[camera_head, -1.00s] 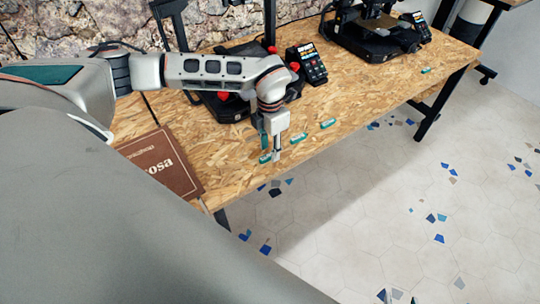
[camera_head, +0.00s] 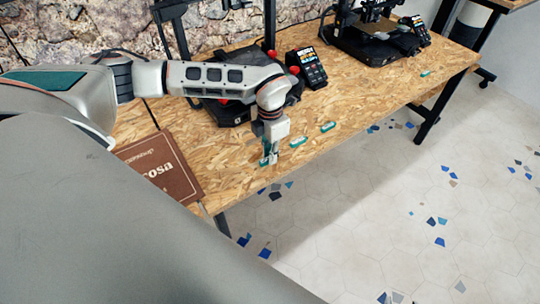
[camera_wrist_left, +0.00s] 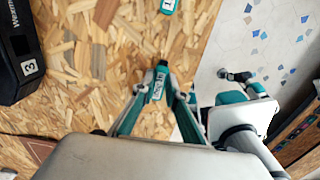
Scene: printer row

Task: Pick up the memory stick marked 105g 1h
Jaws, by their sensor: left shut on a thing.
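My left gripper (camera_head: 268,161) is low over the front edge of the wooden table, at the near end of a row of teal memory sticks. In the left wrist view its fingers (camera_wrist_left: 160,72) are shut on a teal memory stick (camera_wrist_left: 158,86) with a pale label. The label's print is too small to read surely. In the head view the fingers largely cover this stick, and I cannot tell whether it still touches the table. Two other sticks, a nearer one (camera_head: 298,140) and a farther one (camera_head: 328,126), lie to the right.
Another teal stick (camera_head: 425,73) lies near the table's far right. A black printer stands behind my arm, beside a control panel (camera_head: 308,68); another printer (camera_head: 372,40) stands farther right. A brown book (camera_head: 160,165) lies left of the gripper. The table (camera_head: 370,95) has bare room between.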

